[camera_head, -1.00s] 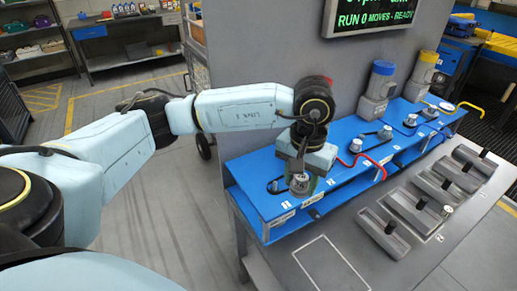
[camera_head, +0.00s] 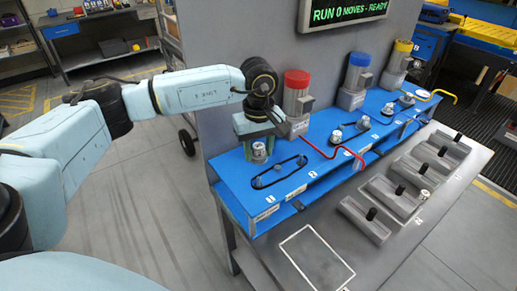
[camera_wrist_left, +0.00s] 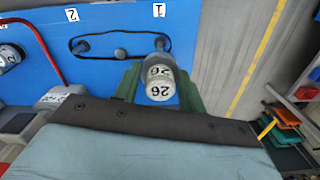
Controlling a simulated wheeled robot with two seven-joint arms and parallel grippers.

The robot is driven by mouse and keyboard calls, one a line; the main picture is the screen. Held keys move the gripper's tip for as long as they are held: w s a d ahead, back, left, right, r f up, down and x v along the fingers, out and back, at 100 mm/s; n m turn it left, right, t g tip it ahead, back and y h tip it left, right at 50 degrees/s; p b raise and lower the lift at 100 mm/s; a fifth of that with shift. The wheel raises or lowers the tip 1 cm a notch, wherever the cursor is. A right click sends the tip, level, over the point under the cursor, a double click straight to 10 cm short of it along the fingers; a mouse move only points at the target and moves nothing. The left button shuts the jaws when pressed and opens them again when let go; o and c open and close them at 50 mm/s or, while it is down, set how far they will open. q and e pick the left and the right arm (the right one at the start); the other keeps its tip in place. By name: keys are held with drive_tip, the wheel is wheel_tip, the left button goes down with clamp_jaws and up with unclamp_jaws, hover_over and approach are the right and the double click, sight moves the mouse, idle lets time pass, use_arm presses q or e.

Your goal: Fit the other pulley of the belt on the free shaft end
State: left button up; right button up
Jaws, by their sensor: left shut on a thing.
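My left gripper (camera_head: 259,147) is shut on a grey cylinder with a white top marked 26 (camera_head: 259,150), apparently a pulley. In the left wrist view the cylinder (camera_wrist_left: 159,83) sits upright between green fingers. I hold it over the back left of the blue deck (camera_head: 231,171); I cannot tell its height. A black belt loop (camera_head: 281,175) lies nearer the deck's front, with a small round end at each side. In the wrist view the belt (camera_wrist_left: 120,57) runs between labels 1 and 2, and the cylinder overlaps its end at 1. My right gripper is not in view.
A red bent bar (camera_head: 330,153) rises right of the belt. Motors with red (camera_head: 297,80), blue (camera_head: 360,59) and yellow caps stand along the back wall. Grey holders with black pegs (camera_head: 364,220) line the front bench, beside an empty outlined rectangle (camera_head: 316,262).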

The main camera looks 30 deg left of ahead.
use_arm(q)
drive_tip(key=shift+f+b, duration=2.2)
drive_tip(key=shift+f, duration=0.7)
drive_tip(key=shift+b, duration=0.35)
drive_tip(key=shift+f, duration=0.15)
drive_tip(key=shift+f+b, duration=0.35)
drive_tip(key=shift+b, duration=0.05)
drive_tip(key=shift+f+b, duration=1.4)
drive_tip(key=shift+f, duration=0.35)
drive_tip(key=o, duration=1.1)
